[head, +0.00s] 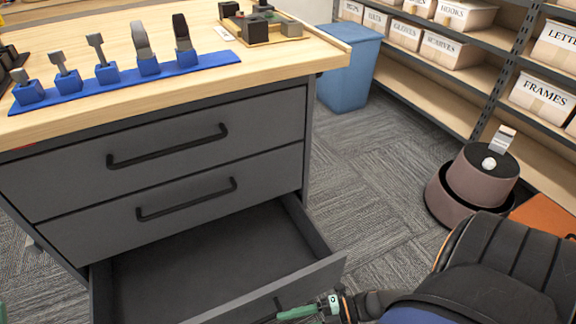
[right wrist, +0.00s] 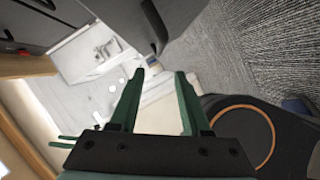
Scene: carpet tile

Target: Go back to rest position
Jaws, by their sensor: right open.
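My right gripper (head: 284,315) is at the bottom of the head view, by the outer face of the open bottom drawer (head: 318,278). In the right wrist view its two green fingers (right wrist: 164,72) stand apart with nothing between them. The drawer is pulled well out and looks empty in its visible part. A dark bar, probably its handle, shows beside the fingers; contact cannot be told. A small green sliver at the lower left edge of the head view may be my left gripper; its fingers cannot be made out.
The workbench (head: 272,72) has two shut upper drawers (head: 190,140). A blue holder (head: 125,78) with several tools and a wooden tray (head: 265,40) lie on top. A blue bin (head: 348,75), labelled-box shelves (head: 440,95) and a round brownish object (head: 470,182) stand right. Carpet between is clear.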

